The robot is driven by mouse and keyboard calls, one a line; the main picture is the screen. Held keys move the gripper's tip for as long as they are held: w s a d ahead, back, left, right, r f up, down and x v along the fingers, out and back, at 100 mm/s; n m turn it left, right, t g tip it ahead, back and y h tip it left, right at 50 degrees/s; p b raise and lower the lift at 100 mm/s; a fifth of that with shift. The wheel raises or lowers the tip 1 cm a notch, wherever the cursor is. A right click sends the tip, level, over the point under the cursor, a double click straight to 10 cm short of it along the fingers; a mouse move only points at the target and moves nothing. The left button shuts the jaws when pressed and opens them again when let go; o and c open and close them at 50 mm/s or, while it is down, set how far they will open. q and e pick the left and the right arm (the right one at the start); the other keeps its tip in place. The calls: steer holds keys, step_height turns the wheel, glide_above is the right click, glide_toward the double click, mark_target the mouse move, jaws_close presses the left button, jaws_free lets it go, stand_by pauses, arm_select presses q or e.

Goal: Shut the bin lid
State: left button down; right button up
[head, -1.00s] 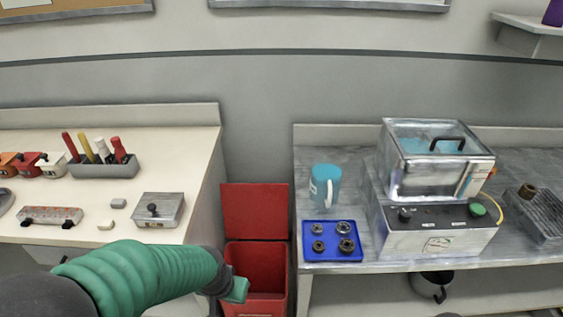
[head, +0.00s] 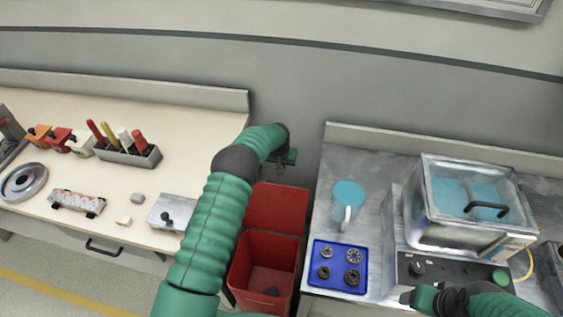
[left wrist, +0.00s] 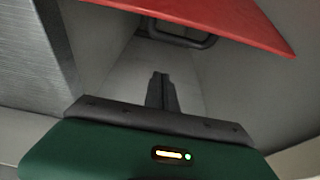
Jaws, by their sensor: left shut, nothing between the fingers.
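The red bin (head: 236,268) stands on the floor in the gap between the two benches. Its red lid (head: 277,207) is open, standing up at the back of the bin. My left gripper (head: 291,157) is shut and empty, above and behind the lid near the wall. In the left wrist view the shut fingers (left wrist: 160,90) point past the lid (left wrist: 220,18), whose edge crosses the top right; they look apart from it. My right gripper (head: 408,297) is low at the right, in front of the grey appliance; its jaw opening is too small to judge.
A blue tray (head: 317,281) with several metal parts and a blue mug (head: 347,198) sit on the right bench near the bin. A grey metal box (head: 172,211) is at the left bench's edge, beside my left arm.

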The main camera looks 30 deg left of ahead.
arm_select(q)
steer(key=s+f, duration=0.1)
steer(key=s+f+p, duration=0.1)
steer(key=s, duration=0.1)
steer(key=shift+s+d+f, duration=0.15)
steer(key=shift+d, duration=0.2)
stand_by(0.3)
